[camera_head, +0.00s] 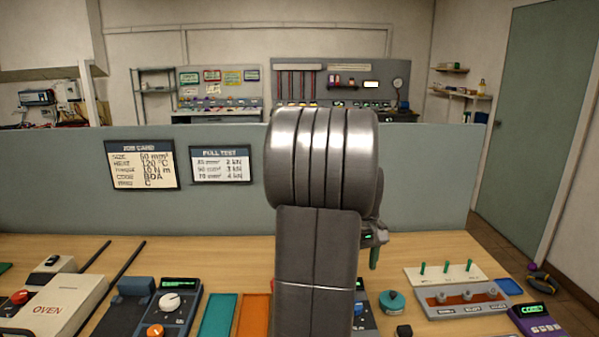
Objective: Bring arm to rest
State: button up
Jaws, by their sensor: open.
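My arm stands upright in the middle of the head view, with a large silver joint at the top and a dark link below it. My gripper (374,254) is mostly hidden behind this arm. Only a grey end part with a small green light and one green finger-like piece pointing down show at the arm's right side. It is open, and I see nothing held in it. The visible part appears to be above the bench, apart from the things on it.
The wooden bench (225,252) carries an oven (60,303) at left, a teal tray (218,316), an orange tray (253,316), a round teal item (391,302) and a rack with green pegs (447,272) at right. A grey partition (420,180) closes the back.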

notch_tip(320, 180, down, 12)
jog(key=shift+s+f, duration=0.1)
jog(key=shift+f, duration=0.05)
jog(key=shift+m, duration=0.4)
jog(key=m+p, duration=0.1)
jog(key=m, duration=0.4)
jog(key=m+p, duration=0.1)
jog(key=m, duration=0.5)
jog(key=shift+m, duration=0.3)
notch_tip(320, 180, up, 11)
